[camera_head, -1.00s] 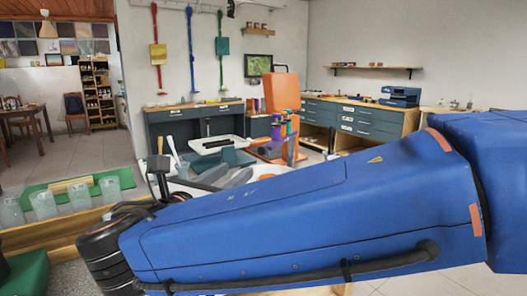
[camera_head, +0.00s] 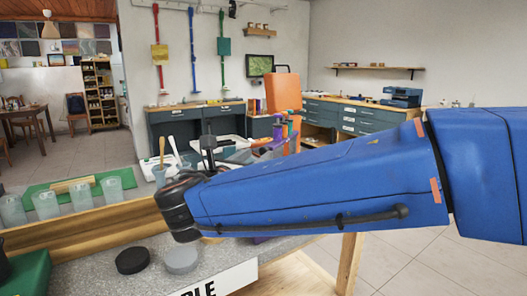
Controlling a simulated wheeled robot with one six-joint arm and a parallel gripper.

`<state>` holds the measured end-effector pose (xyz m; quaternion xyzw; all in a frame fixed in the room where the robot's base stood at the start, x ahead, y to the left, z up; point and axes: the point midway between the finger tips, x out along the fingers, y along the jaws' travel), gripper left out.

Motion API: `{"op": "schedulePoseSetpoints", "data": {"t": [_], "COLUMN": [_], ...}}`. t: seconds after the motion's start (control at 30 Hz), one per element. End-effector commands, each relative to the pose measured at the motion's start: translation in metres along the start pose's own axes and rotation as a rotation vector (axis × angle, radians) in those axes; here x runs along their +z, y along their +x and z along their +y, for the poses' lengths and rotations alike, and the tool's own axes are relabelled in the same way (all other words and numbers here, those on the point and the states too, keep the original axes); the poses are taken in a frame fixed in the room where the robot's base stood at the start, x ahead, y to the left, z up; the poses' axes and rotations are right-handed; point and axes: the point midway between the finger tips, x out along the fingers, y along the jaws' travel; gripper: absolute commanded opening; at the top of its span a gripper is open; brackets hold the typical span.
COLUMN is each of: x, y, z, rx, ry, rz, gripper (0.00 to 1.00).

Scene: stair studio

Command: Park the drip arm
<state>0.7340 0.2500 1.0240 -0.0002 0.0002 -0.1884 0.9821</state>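My blue arm reaches in from the right, and its black joint (camera_head: 176,208) ends at left of centre, above the speckled counter. A slim black upright piece (camera_head: 208,150) behind it moves with my arm. My gripper's fingertips do not show clearly, and I cannot tell whether they are open or shut.
Several clear glasses (camera_head: 112,190) stand on a green mat at left. A black disc (camera_head: 132,260) and a grey disc (camera_head: 181,259) lie on the counter (camera_head: 215,265). A cup with utensils (camera_head: 160,172) stands behind. Drawer cabinets (camera_head: 352,122) line the back.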

Motion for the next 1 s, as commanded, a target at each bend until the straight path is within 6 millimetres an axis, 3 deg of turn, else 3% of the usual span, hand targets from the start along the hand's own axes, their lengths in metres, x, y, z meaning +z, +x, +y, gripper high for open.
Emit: {"op": "schedulePoseSetpoints", "data": {"t": [0.2,0.4,0.83,1.0], "x": [0.0,0.001,0.0,0.0], "y": [0.031,0.049,0.056,0.056], "z": [-0.001,0.0,0.0,0.0], "rx": [-0.003,-0.001,0.001,0.001], "ry": [0.0,0.001,0.001,0.001], "rz": [0.0,-0.001,0.0,0.0], "gripper": [0.38,0.38,0.38,0.0]}}
